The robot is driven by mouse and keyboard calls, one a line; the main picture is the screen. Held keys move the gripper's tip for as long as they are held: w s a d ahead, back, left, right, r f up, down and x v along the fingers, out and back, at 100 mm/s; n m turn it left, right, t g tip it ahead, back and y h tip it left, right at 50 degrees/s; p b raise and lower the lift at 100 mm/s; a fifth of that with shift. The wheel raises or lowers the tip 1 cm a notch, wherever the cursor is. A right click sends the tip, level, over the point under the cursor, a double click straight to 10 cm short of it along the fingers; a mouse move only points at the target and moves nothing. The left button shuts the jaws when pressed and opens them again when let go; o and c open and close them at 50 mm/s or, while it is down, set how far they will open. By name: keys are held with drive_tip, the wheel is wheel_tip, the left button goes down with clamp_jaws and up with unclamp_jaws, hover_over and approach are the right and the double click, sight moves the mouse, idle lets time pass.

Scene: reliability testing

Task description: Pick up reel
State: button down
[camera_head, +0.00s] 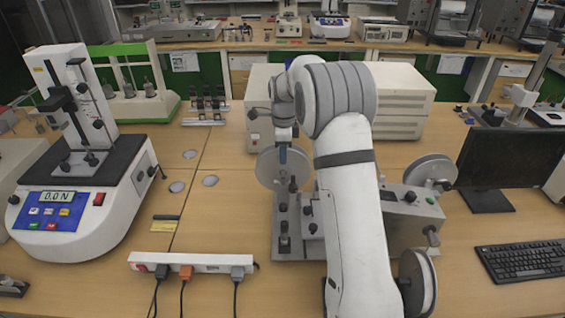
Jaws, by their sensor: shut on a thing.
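A round pale grey reel (267,168) stands upright at the left end of the bench machine (290,247). My gripper (284,158) comes down from above at this reel, and its fingers overlap the reel in the picture. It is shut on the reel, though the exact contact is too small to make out. A second similar reel (432,167) stands at the machine's back right. A third reel (420,285) stands at its front right. My white arm hides the middle of the machine.
A force tester (75,200) stands at the left. A power strip (205,262) with cables lies in front. A monitor (515,160) and keyboard (525,258) are at the right. A beige cabinet (405,105) stands behind my arm.

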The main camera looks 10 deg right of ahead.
wheel_tip(320, 180, up, 14)
drive_tip(key=b, duration=0.1)
drive_tip(key=shift+f, duration=0.15)
idle(0.4)
drive_tip(key=shift+f+b, duration=3.85)
drive_tip(key=shift+f, duration=2.8)
drive_tip(key=shift+r, duration=0.1)
